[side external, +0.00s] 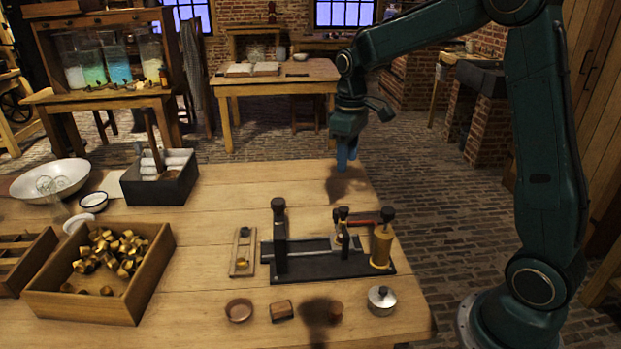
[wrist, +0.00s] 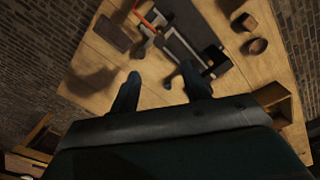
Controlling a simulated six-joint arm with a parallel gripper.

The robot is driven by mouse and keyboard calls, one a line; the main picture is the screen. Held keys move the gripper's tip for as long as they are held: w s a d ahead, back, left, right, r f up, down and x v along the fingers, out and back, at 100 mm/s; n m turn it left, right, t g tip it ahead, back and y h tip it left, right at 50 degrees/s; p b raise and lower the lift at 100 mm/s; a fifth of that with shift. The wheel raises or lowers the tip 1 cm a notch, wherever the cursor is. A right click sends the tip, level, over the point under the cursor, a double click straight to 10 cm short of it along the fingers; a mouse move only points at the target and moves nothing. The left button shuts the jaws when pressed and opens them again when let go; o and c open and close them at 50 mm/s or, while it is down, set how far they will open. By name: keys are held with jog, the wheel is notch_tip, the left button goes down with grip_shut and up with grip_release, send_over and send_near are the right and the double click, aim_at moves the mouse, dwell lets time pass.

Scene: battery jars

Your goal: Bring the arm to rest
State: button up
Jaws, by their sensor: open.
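My gripper (side external: 347,158) hangs above the far right part of the wooden table (side external: 235,190) in the side external view, fingers pointing down. Its shadow falls on the tabletop below it, and nothing shows between its fingers. In the wrist view my gripper (wrist: 160,88) shows two dark fingers spread apart, with bare table between them. The black fixture (side external: 325,262) with upright posts and a brass cylinder (side external: 381,247) stands nearer the front, apart from my gripper. The fixture also shows beyond the fingers in the wrist view (wrist: 185,45).
A wooden box (side external: 150,285) of brass caps, a black box (side external: 172,188) with white rolls and a white bowl (side external: 62,178) stand at left. A small wooden holder (side external: 242,252), a round dish (side external: 239,310) and a metal lidded pot (side external: 381,300) lie near the front. Space around my gripper is clear.

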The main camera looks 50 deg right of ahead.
jog(key=s+a+r+m+t, duration=0.1)
jog(key=s+a+r+t, duration=0.1)
jog(key=s+a+r, duration=0.55)
jog(key=s+a+m+t, duration=0.1)
jog(key=s+a+t, duration=0.2)
jog(key=s, duration=1.3)
jog(key=shift+a+r+t, duration=0.2)
jog(key=shift+t, duration=0.1)
